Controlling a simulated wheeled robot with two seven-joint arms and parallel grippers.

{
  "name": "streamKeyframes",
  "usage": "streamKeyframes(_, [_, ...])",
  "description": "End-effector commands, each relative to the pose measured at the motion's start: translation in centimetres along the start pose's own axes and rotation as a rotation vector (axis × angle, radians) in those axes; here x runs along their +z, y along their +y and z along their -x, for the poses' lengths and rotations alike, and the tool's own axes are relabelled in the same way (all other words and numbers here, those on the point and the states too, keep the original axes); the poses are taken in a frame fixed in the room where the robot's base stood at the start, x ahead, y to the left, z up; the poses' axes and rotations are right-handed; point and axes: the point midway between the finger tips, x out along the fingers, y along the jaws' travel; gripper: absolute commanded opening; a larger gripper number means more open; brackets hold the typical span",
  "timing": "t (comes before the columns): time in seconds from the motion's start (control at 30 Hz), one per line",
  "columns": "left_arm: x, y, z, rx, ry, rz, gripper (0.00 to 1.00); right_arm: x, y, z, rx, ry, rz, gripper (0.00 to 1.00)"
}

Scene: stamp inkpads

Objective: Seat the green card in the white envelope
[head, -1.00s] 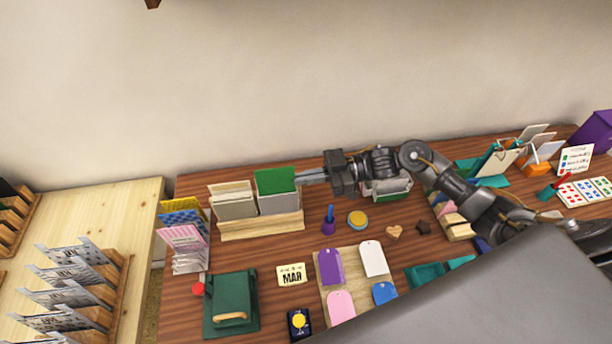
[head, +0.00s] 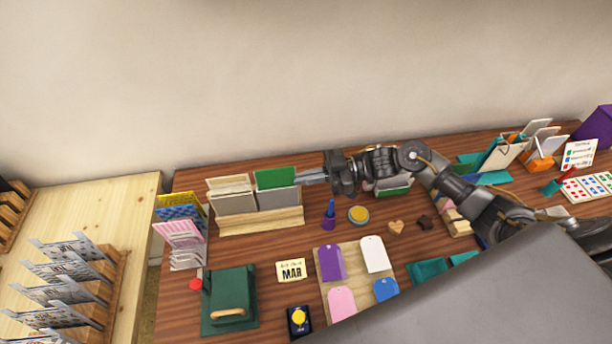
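The green card (head: 275,177) stands upright in the right-hand slot of the wooden rack (head: 262,220). Its upper part shows above the pale grey-white envelope (head: 278,200), and its lower part is hidden behind the envelope's front. My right gripper (head: 300,177) reaches in from the right, with its fingers at the card's right edge. The fingers look closed on that edge, though the contact is small in view. My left gripper is not in view.
Another pale envelope with a card (head: 233,204) fills the rack's left slot. A card stand (head: 183,235) is left of the rack. A purple stamp holder (head: 328,221) and round yellow tin (head: 359,214) stand to the right. A tag board (head: 355,258) lies in front.

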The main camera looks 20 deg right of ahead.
Motion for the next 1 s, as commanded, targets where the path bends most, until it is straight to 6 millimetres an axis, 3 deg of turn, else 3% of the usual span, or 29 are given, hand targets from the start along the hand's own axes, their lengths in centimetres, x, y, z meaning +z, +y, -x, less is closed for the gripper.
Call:
streamKeyframes(0.43, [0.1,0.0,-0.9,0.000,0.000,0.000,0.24,1.2,0.0,-0.1,0.000,0.000,0.000,0.00])
streamKeyframes(0.63, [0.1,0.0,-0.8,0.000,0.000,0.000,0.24,1.2,0.0,-0.1,0.001,-0.002,-0.002,0.27])
streamKeyframes(1.0, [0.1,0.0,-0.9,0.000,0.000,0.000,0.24,1.3,0.1,0.0,0.003,-0.005,-0.003,0.27])
